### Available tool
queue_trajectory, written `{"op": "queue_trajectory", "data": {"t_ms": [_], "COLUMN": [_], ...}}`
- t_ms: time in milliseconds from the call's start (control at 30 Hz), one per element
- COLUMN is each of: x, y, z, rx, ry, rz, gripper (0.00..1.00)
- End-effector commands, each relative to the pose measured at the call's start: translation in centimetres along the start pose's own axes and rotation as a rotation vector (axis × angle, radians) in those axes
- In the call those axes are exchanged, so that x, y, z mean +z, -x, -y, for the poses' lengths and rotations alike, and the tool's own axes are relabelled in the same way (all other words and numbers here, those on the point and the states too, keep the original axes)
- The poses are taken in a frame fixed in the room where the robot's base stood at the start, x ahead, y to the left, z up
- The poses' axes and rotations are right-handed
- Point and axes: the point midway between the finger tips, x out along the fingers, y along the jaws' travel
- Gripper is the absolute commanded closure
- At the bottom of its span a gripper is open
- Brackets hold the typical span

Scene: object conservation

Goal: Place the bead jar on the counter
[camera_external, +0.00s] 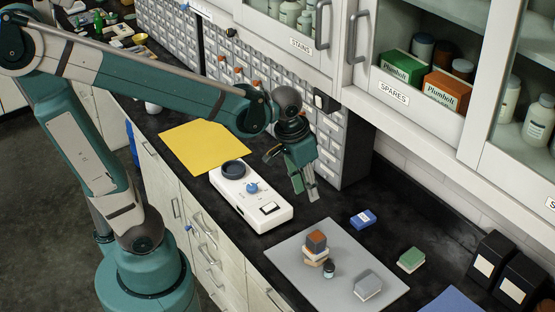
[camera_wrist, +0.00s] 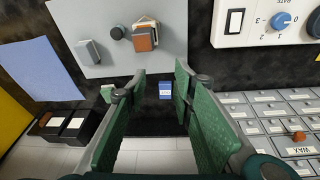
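A small dark-lidded jar (camera_external: 329,270), probably the bead jar, stands upright on a grey mat (camera_external: 290,258), right beside a stack of blocks (camera_external: 316,242). In the wrist view its round dark top (camera_wrist: 117,33) shows left of the stack (camera_wrist: 146,35); its contents are too small to tell. My gripper (camera_external: 304,190) hangs above the black counter (camera_external: 388,218), behind the mat and away from the jar. In the wrist view my gripper's green fingers (camera_wrist: 160,75) are apart, with nothing held between them.
A grey box (camera_external: 367,285) sits on the mat. A blue box (camera_external: 363,219) and green box (camera_external: 411,260) lie on the counter. A white hotplate-like device (camera_external: 270,211) stands left of the mat. Black boxes (camera_external: 490,258) stand far right. Wall cabinets (camera_external: 400,95) overhang the counter.

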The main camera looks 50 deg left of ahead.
Motion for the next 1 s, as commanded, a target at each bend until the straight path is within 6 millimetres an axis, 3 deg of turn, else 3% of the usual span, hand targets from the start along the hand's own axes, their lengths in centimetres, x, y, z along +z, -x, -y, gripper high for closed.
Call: {"op": "queue_trajectory", "data": {"t_ms": [600, 1000], "x": [3.0, 5.1], "y": [5.1, 7.3], "z": [7.2, 10.6], "rx": [-0.041, -0.084], "ry": [0.072, 0.105], "rz": [-0.233, -0.363], "gripper": [0.74, 0.74]}}
